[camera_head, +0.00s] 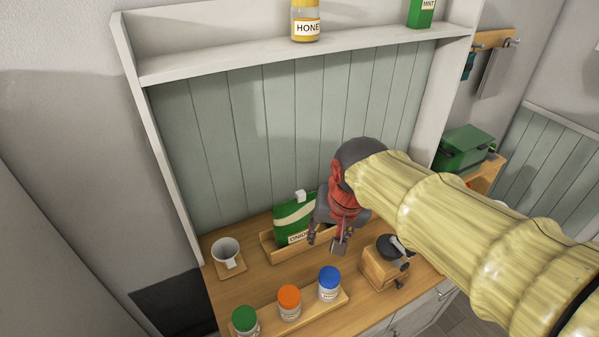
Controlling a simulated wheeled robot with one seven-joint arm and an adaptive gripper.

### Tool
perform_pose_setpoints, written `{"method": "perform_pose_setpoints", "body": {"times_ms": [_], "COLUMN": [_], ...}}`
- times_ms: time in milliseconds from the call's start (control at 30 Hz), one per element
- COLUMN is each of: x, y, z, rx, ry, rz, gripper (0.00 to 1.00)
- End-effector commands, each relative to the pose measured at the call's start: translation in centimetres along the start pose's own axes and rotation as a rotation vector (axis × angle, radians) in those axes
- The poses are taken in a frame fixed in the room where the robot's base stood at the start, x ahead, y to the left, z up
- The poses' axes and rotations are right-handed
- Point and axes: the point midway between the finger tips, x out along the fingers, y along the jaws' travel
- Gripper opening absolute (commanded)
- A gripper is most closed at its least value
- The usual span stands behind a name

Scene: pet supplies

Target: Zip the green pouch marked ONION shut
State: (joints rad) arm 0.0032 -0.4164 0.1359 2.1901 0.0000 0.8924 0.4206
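The green pouch (290,222) marked ONION stands in a wooden holder (268,244) at the back of the wooden counter. A pale band curves across its front, and a small white block (300,196), perhaps the zip slider, sits at its top edge. My gripper (326,243) points down just right of the pouch, in front of its right part, and hides that side. Its fingers look spread apart with nothing visible between them. I cannot tell whether it touches the pouch.
Jars with green (244,318), orange (289,295) and blue (329,276) lids stand in front on a wooden rack. A wooden grinder (383,267) is close right of my gripper. A shelf (250,58) with a honey jar (305,22) is above.

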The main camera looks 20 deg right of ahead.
Motion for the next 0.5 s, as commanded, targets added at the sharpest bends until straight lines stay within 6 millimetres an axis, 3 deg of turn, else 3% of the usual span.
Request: {"method": "perform_pose_setpoints", "body": {"times_ms": [33, 200, 500], "x": [-1.2, -1.3, 0.6], "y": [-0.8, -2.9, -5.9], "z": [-1.9, -6.7, -13.7], "rx": [0.046, 0.217, 0.520], "ry": [-0.020, -0.073, -0.152], "rz": [0.010, 0.043, 0.124], "gripper": [0.36, 0.36, 0.36]}}
